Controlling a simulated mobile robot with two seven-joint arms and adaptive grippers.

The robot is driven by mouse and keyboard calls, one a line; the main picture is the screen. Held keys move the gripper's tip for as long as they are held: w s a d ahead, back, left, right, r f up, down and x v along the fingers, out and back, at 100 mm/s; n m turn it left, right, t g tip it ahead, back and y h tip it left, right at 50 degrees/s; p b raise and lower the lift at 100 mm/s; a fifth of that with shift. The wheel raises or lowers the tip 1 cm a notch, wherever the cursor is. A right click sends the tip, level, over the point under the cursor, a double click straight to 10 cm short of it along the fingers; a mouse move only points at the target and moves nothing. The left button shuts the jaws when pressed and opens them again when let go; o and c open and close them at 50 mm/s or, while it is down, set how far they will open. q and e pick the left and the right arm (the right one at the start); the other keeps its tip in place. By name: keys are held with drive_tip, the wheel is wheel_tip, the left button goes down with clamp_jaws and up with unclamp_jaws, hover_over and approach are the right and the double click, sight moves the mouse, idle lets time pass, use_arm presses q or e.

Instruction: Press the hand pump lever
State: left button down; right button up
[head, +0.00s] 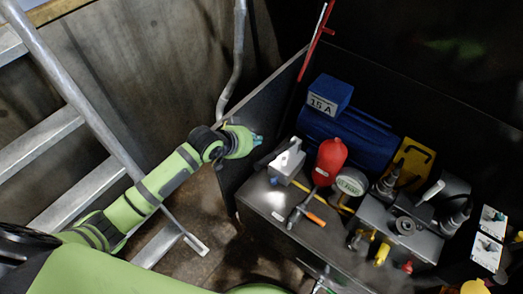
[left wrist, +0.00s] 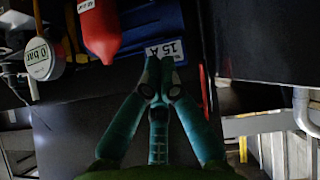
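My left gripper (head: 256,141) is in the middle of the head view, at the edge of the dark panel left of the pump unit. In the left wrist view its teal fingers (left wrist: 158,82) meet at the tips, with nothing seen between them. I cannot tell for certain which part is the hand pump lever. A long red rod (head: 316,40) stands tilted above the panel, apart from the gripper. A black handle (head: 274,155) lies by a small grey box (head: 286,164), just right of the gripper. My right gripper is not identifiable.
A blue tank (head: 330,95), red cylinder (head: 330,160), round gauge (head: 351,181) and grey valve block (head: 400,226) crowd the right. An orange-handled lever (head: 313,217) lies in front. A metal ladder (head: 75,165) stands left, and a bent pipe (head: 236,65) runs behind the gripper.

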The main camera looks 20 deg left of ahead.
use_arm(q)
wheel_tip(320, 180, down, 7)
drive_tip(key=w+d, duration=0.1)
drive_tip(key=shift+w+d+p, duration=0.15)
drive_tip(key=shift+d+p, duration=0.15)
drive_tip(key=shift+r, duration=0.1)
